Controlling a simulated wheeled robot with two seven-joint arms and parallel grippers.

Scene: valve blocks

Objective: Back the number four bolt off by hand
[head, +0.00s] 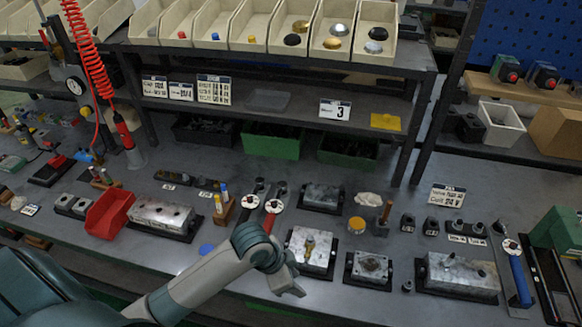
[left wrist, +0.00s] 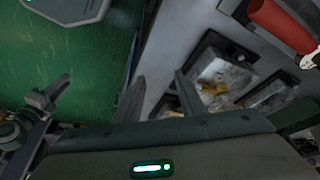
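My left gripper (head: 287,287) is over the front part of the bench, just in front of a metal valve block with a brass fitting (head: 309,248). In the left wrist view its two fingers (left wrist: 158,95) stand apart with nothing between them. That block (left wrist: 222,73) shows beyond the right finger, apart from it. A second block with a round opening (head: 370,266) and a long block (head: 460,275) stand to the right; another long block (head: 160,215) stands to the left. I cannot make out which bolt is number four. My right gripper is not in view.
A red bin (head: 108,213) is at the left. A blue-handled tool (head: 520,280) is at the right. A shelf of cream bins (head: 260,22) stands behind. Some bare bench lies left of my gripper.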

